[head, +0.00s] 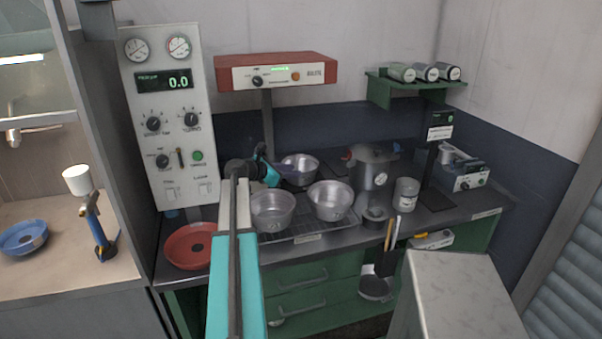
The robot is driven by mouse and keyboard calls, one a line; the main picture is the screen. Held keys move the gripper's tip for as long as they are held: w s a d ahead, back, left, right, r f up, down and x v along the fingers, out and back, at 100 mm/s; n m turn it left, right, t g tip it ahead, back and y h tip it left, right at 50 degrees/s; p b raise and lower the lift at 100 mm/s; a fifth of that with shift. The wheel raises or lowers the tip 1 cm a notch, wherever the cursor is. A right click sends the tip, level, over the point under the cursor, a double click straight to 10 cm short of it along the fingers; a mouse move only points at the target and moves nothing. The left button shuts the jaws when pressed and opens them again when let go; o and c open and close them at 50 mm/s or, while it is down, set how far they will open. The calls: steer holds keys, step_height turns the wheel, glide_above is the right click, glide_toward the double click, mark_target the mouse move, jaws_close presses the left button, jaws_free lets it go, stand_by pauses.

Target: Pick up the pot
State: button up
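Three open silver metal pots stand on the bench: one at the front left (272,211), one to its right (331,201) and one behind them (300,166). I cannot tell which one is the task's pot. My gripper (285,170) is small in the head view, beside the left side of the back pot and above the front left pot. Its fingertips are dark and partly hidden, so its opening and any contact with the back pot are unclear.
The two front pots sit on a wire rack (309,231). A red dish (191,246) lies left of it. A grey canister (405,194) and a small dark round container (375,217) stand to the right. A red-topped instrument (276,71) overhangs the bench.

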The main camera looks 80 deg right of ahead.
steer(key=p, duration=0.1)
glide_toward(316, 170)
steer(key=shift+s+d+f, duration=0.1)
steer(key=shift+s+f, duration=0.1)
steer(key=shift+d, duration=0.1)
steer(key=p+x, duration=0.2)
steer(key=x, duration=0.1)
steer(key=shift+d, duration=0.2)
steer(key=shift+x, duration=0.85)
steer(key=shift+a+f, duration=0.1)
jaws_close()
stand_by(1.2)
